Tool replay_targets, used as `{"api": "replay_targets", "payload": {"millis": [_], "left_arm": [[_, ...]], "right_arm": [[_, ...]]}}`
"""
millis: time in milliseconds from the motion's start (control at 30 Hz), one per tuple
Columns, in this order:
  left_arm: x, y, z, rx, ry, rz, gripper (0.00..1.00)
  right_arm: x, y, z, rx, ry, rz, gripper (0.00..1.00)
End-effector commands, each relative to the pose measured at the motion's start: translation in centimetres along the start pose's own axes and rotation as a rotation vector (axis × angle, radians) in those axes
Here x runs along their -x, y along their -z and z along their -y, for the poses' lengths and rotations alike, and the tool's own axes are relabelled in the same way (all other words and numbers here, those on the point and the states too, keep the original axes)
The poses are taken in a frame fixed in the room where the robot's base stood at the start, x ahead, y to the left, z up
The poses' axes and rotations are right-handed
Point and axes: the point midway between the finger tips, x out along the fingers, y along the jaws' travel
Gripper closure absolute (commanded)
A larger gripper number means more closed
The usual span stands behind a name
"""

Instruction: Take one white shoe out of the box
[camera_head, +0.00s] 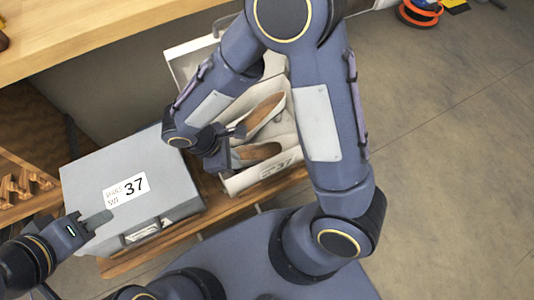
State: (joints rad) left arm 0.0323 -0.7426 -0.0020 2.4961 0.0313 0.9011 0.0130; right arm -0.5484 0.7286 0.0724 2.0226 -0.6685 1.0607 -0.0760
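The open white box (285,165), marked 37, stands on a wooden bench in the middle. In it lie two pale shoes with brown insoles, an upper shoe (265,112) and a lower shoe (260,152). My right gripper (233,143) reaches into the left side of the box at the shoes' left ends. Its fingers look spread apart; my arm hides part of the contact with the shoes. My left gripper (98,220) is at the left edge of a closed grey box (85,190), also marked 37. Its finger opening cannot be made out.
The wooden bench (215,208) carries both boxes. A wooden counter (90,30) runs along the top left and a slatted wooden rack (22,190) stands at the left. Open grey floor (450,160) lies to the right, with an orange reel (418,14) at the top.

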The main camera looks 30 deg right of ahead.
Motion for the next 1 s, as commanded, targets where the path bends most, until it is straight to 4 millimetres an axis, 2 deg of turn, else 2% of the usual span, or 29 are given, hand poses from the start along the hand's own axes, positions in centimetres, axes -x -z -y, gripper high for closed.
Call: {"api": "replay_targets", "payload": {"millis": [33,167,333,367,433,867,1000], "left_arm": [[-0.7,-0.4,0.3,0.0,0.0,0.0,0.64],[-0.9,-0.5,0.4,0.0,0.0,0.0,0.64],[-0.8,-0.4,0.4,0.0,0.0,0.0,0.64],[-0.8,-0.4,0.4,0.0,0.0,0.0,0.64],[-0.8,-0.4,0.4,0.0,0.0,0.0,0.64],[-0.8,-0.4,0.4,0.0,0.0,0.0,0.64],[-0.4,-0.2,0.2,0.0,0.0,0.0,0.64]], "right_arm": [[-1.3,0.1,0.1,-0.001,0.002,0.003,0.9],[-2.2,0.0,0.0,-0.001,0.001,0.0,0.9],[-2.1,-0.1,0.0,-0.001,0.0,0.0,0.9],[-2.1,-0.1,0.0,-0.001,0.0,0.0,0.91],[-2.1,0.0,0.0,-0.001,0.0,0.0,1.0],[-2.0,-0.1,0.0,-0.002,0.0,0.0,1.0],[-1.2,-0.4,-0.1,-0.002,-0.001,-0.001,1.0]]}}
